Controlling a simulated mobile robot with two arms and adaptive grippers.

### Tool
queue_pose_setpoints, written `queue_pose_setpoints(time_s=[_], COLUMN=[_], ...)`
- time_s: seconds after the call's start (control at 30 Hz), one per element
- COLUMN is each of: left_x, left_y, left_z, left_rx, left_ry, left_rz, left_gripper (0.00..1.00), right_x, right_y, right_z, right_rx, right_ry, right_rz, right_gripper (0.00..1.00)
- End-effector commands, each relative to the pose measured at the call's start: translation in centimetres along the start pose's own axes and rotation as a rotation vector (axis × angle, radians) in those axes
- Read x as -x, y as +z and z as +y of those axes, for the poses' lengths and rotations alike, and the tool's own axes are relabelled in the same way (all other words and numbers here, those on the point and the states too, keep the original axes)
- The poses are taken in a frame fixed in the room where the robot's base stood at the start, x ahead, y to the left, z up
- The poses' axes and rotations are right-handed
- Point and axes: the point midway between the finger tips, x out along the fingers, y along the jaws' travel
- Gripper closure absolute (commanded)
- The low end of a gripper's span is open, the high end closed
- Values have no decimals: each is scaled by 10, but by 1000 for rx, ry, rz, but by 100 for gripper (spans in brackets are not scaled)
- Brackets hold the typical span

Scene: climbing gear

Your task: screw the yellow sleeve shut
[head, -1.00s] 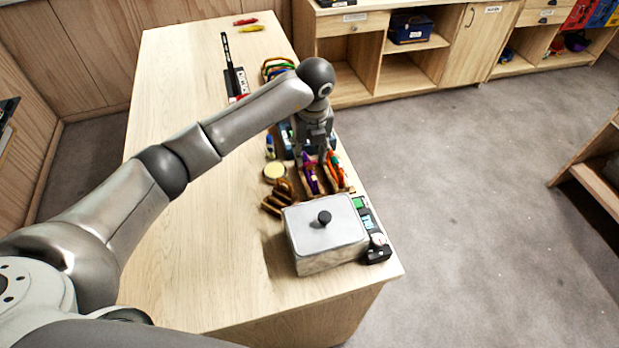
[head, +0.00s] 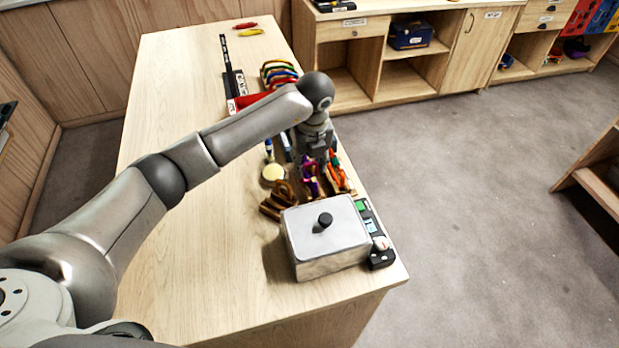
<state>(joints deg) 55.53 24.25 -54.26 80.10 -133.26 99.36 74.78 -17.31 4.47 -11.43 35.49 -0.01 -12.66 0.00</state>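My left arm reaches in from the left across the table, and my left gripper (head: 318,160) points down over a wooden rack (head: 351,191). A purple carabiner (head: 309,180) stands in the rack at the gripper's fingers. An orange carabiner (head: 338,178) stands just to its right. The fingers are small and partly hidden, so I cannot tell whether they are open or shut, or whether they touch the purple carabiner. I cannot make out a yellow sleeve at this size. My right gripper is not in view.
A grey lidded box (head: 327,242) stands at the table's near right corner, with a black device (head: 376,240) beside it. A round pale tin (head: 273,174) and brown wooden pieces (head: 277,201) lie left of the rack. The table's left half is clear.

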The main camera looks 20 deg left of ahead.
Motion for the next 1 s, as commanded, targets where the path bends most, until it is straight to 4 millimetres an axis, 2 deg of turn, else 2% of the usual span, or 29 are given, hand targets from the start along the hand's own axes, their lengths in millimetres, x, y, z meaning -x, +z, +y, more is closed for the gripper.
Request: queue_pose_setpoints(time_s=[1.0], left_x=[0], left_y=[0], left_z=[19], left_rx=[1], left_ry=[1], left_rz=[1], left_gripper=[61], right_x=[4], right_y=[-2], right_z=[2], right_rx=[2], right_ry=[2], right_rz=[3], right_gripper=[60])
